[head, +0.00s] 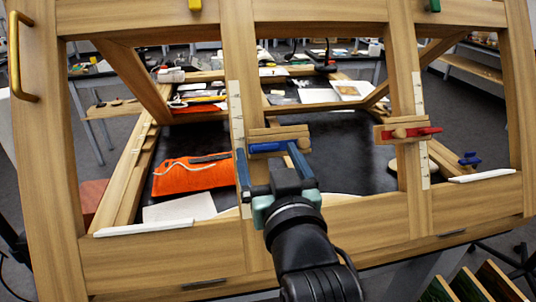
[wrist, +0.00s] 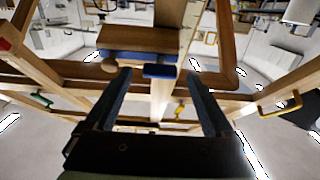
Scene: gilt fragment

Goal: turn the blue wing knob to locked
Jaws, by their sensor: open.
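The blue wing knob (head: 268,147) sits on a wooden block on the middle post of the wooden frame, its wings lying roughly level. In the wrist view the blue knob (wrist: 159,71) shows between the two fingertips, touching neither in the picture. My gripper (head: 271,158) is open and empty, with its dark blue fingers pointing at the knob, one to each side. It also shows in the wrist view (wrist: 158,75). I cannot tell whether the fingertips reach past the knob's wings. No locked mark can be read.
An orange cloth (head: 190,177) lies on the black table behind the frame. Frame posts and the lower rail (head: 170,255) surround my arm.

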